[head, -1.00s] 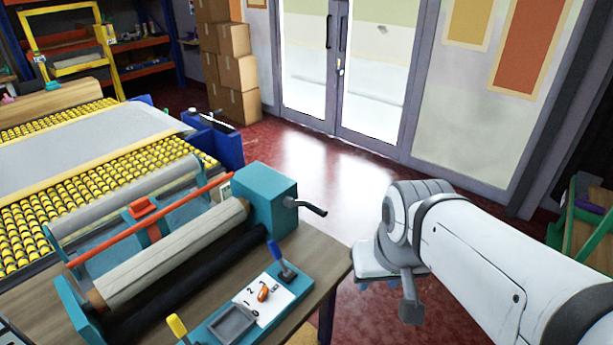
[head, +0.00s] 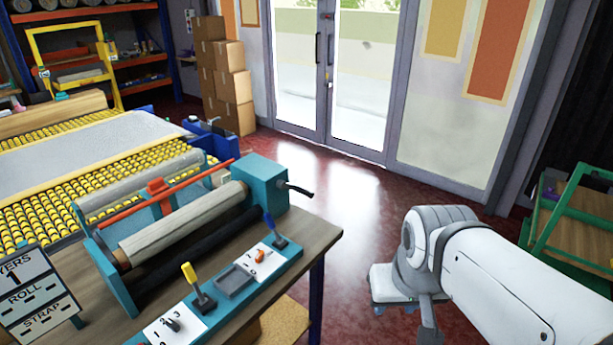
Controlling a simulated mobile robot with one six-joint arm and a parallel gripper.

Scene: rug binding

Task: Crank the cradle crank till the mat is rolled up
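The cradle crank (head: 299,191) is a dark handle on the right side of the teal gearbox (head: 262,182) of the rolling cradle. The cradle holds a pale grey-beige roller (head: 185,222) with a black roller (head: 205,243) in front of it. A grey mat (head: 85,148) lies flat on the yellow roller bed behind. I cannot tell whether any of it is wound on the roller. My gripper (head: 430,325) hangs below my white arm at the lower right, apart from the crank. Its fingers are partly hidden and cut off by the frame edge.
A control strip with a yellow lever (head: 196,285), a blue lever (head: 273,232) and a small tray (head: 237,281) runs along the table's front edge. A sign (head: 38,295) stands at left. Cardboard boxes (head: 228,80) and a green rack (head: 570,215) stand apart. Red floor is clear between.

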